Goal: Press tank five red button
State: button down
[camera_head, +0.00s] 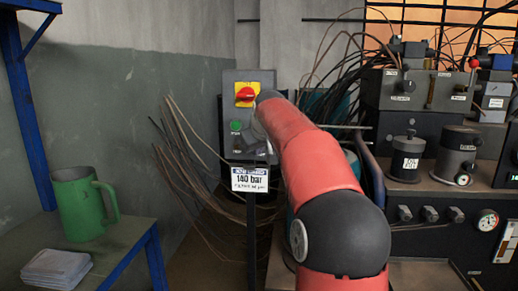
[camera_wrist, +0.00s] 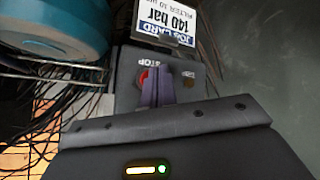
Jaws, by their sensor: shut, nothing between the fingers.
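A grey control box (camera_head: 228,85) stands by the wall with a red rotary switch (camera_head: 246,94) on a yellow plate and a green button (camera_head: 235,126). The wrist view shows the box upside down, with a red button (camera_wrist: 143,78) beside a STOP label. My gripper (camera_wrist: 163,80) is shut and empty, its fingertips close to the box face just beside the red button; I cannot tell whether they touch. In the head view my red arm hides the red button and most of my gripper. No tank five label is readable.
A job card reading 140 bar (camera_head: 248,180) hangs below the box. Thin rods and cables spread left of it. A green mug (camera_head: 82,203) and a stack of cloths (camera_head: 56,268) sit on the left bench. Hydraulic equipment (camera_head: 415,90) fills the right. A teal round tank (camera_wrist: 55,28) is near.

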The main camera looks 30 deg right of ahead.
jog(key=shift+w+d+r, duration=0.1)
jog(key=shift+w+d+p, duration=0.15)
jog(key=shift+w+p, duration=0.1)
jog(key=shift+p, duration=0.2)
jog(key=shift+w+d+p, duration=0.25)
jog(key=shift+w+p, duration=0.15)
jog(key=shift+p, duration=0.05)
dwell(0.5)
jog(key=shift+s, duration=0.15)
jog(key=shift+s+a+b, duration=0.45)
jog(key=shift+s+b, duration=0.15)
jog(key=shift+s+a+b, duration=0.75)
jog(key=shift+s, duration=0.3)
jog(key=shift+s+a+b, duration=0.7)
jog(key=shift+s+b, duration=0.05)
jog(key=shift+s, duration=0.3)
